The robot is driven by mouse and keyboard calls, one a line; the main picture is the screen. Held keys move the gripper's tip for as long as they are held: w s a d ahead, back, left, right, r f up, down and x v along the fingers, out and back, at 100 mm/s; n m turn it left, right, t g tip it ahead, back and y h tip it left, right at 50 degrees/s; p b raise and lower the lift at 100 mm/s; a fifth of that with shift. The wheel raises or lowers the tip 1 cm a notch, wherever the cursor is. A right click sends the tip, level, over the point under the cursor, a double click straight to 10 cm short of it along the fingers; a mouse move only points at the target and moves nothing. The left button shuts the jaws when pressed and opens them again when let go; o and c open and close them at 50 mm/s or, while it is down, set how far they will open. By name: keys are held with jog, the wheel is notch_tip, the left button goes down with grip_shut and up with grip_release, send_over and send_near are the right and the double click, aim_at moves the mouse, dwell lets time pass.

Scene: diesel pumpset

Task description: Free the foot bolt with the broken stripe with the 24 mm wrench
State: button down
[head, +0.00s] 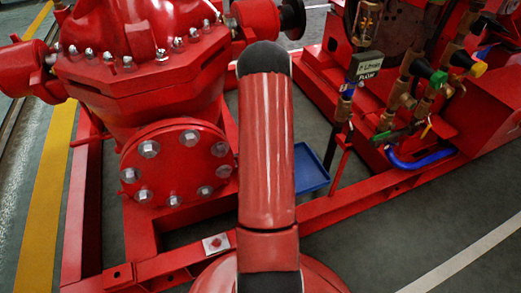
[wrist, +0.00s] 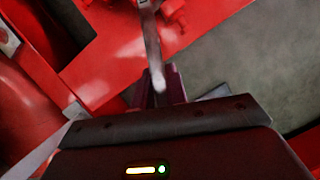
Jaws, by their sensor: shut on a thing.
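In the wrist view my gripper (wrist: 159,85) is shut on a grey metal wrench (wrist: 151,38). The handle runs up and away from the fingers, and its far end is cut off by the top edge. The wrench's size marking cannot be read. In the head view my gripper and the wrench are hidden behind my red arm. A bolt on a pale plate (head: 215,243) sits on the red base frame, left of my arm. It may be a foot bolt, but no stripe on it can be made out. No broken stripe shows in either view.
The red pump body with a bolted round flange (head: 176,165) stands at the left. A blue tray (head: 311,168) lies behind my arm. Valves and pipes with a blue hose (head: 420,160) are at the right. Red base rails (head: 345,208) cross the grey floor.

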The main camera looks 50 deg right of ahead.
jog(key=shift+f, duration=0.1)
dwell(0.3)
jog(key=shift+f+b, duration=0.45)
jog(key=shift+f, duration=0.1)
jog(key=shift+w+d, duration=0.1)
jog(key=w+d+n+g, duration=0.1)
jog(key=w+d+n, duration=0.1)
jog(key=w+n, duration=0.2)
jog(key=w+d+n+g+y+b, duration=0.1)
jog(key=w+d+n, duration=0.2)
jog(key=w+n, duration=0.2)
jog(key=shift+w+d+f+b, duration=0.2)
jog(key=shift+w+d+b, duration=0.1)
jog(key=shift+w, duration=0.95)
